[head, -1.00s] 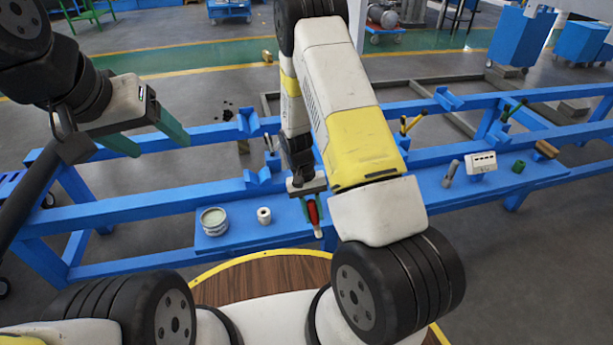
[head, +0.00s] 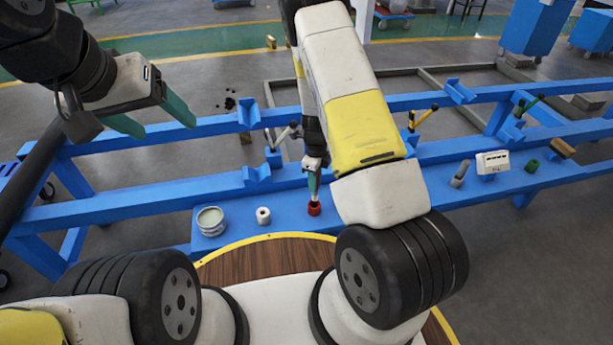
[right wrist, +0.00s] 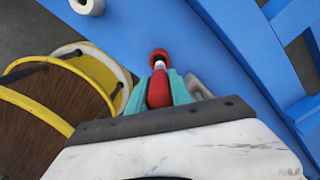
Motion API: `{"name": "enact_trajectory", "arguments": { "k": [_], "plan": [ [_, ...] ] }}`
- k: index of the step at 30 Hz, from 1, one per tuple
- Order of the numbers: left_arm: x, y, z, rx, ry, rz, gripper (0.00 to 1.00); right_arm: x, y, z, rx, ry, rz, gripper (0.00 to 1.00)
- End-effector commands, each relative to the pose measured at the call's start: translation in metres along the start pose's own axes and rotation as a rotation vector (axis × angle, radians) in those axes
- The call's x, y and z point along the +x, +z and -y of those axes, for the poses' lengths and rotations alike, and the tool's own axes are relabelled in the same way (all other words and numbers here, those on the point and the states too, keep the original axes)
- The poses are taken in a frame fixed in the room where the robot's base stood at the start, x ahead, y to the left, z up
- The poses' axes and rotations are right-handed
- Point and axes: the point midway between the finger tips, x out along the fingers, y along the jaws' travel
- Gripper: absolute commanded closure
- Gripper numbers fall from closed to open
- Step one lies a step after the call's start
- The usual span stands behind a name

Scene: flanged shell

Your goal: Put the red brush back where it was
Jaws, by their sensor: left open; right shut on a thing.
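The red brush (right wrist: 158,90) is held by its red handle between the teal fingers of my right gripper (right wrist: 160,88). Its pale neck points away from the gripper to a red cup-like holder (right wrist: 158,54). In the head view my right gripper (head: 313,184) is just above this red holder (head: 314,208) on the blue shelf, with the brush upright or nearly so. The neck's end meets the holder's opening in the picture; I cannot tell how deep it is inside. My left gripper (head: 155,117) is open and empty, in the air at upper left.
On the blue shelf (head: 375,204) a pale round tin (head: 210,221) and a white roll (head: 263,215) stand left of the holder. A grey cylinder (head: 460,173), a white box (head: 492,162) and a green block (head: 532,166) are to the right. Blue rails run behind.

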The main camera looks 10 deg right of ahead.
Motion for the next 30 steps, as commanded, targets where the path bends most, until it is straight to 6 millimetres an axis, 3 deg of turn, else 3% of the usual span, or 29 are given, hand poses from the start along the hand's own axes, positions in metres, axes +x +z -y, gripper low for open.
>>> {"name": "enact_trajectory", "arguments": {
  "k": [3,8,15,26,27,30],
  "plan": [
    [0.000,0.000,0.000,0.000,0.000,0.000,0.29,0.020,0.000,0.000,0.000,0.001,0.000,1.00],
    [0.000,0.000,0.000,0.000,0.000,0.000,0.29,0.032,0.000,0.000,-0.002,0.001,0.000,1.00],
    [0.000,0.000,0.000,0.000,0.000,0.000,0.29,0.063,0.000,0.000,-0.003,0.002,0.000,1.00],
    [0.000,0.000,0.000,0.000,0.000,0.000,0.29,0.067,0.001,0.000,-0.004,-0.001,0.001,1.00],
    [0.000,0.000,0.000,0.000,0.000,0.000,0.29,0.068,0.001,0.000,-0.004,-0.001,0.001,0.71],
    [0.000,0.000,0.000,0.000,0.000,0.000,0.29,0.067,0.001,0.000,-0.004,-0.001,0.001,0.53]
  ]
}}
